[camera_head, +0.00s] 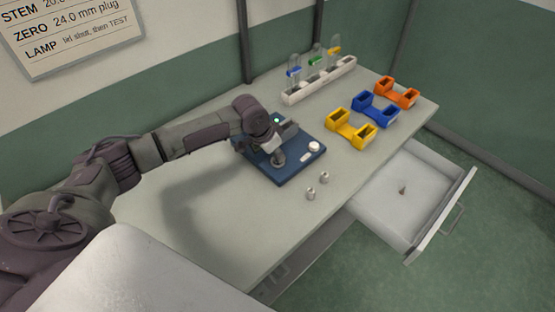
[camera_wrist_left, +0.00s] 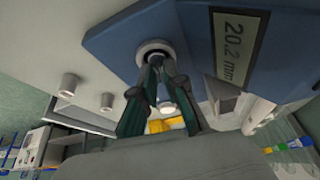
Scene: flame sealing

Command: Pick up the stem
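My left gripper (camera_head: 277,157) is low over the blue gauge block on the bench. In the left wrist view its two dark green fingers (camera_wrist_left: 156,62) converge with tips close together at a pale round piece (camera_wrist_left: 155,47) on the block. The tips hide part of that piece, and I cannot tell whether they grip it. The block's display (camera_wrist_left: 238,45) reads 20.2 mm. I cannot tell whether the round piece is the stem. Two small metal cylinders (camera_head: 310,193) (camera_head: 324,177) stand on the bench in front of the block. My right gripper is out of view.
A white rack (camera_head: 320,82) holds glass tubes with blue, green and yellow bands. Yellow (camera_head: 350,130), blue (camera_head: 376,108) and orange (camera_head: 397,92) holders stand at the right. An open drawer (camera_head: 420,160) with a small red-marked object (camera_head: 402,190) juts out in front.

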